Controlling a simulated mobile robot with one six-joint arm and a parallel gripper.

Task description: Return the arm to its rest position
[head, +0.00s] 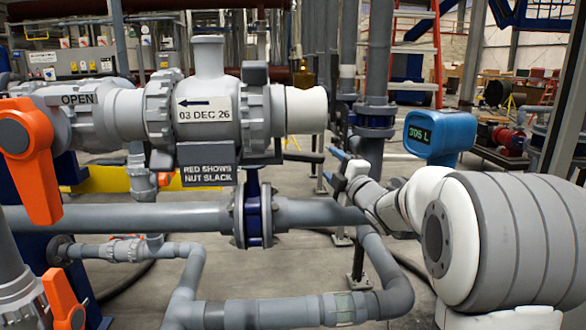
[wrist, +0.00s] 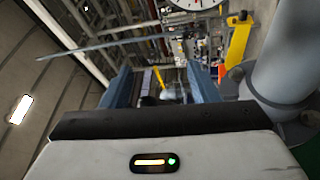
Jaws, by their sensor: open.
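My arm reaches in from the right in the head view, its white and grey links stretched toward the middle. My gripper (head: 334,166) is at its end, with two blue fingers apart and nothing between them. It is in front of the grey pipework, just right of and below the white open pipe end (head: 306,108). In the wrist view my gripper (wrist: 158,86) also shows its two blue fingers spread, with only distant background between them. The wrist view is tilted.
A grey valve assembly (head: 218,115) with an orange handle (head: 30,160) stands at left. A horizontal grey pipe (head: 310,213) runs below my gripper. A blue meter reading 305 L (head: 440,133) stands above my arm. In the wrist view a thick grey pipe (wrist: 290,70) is close at right.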

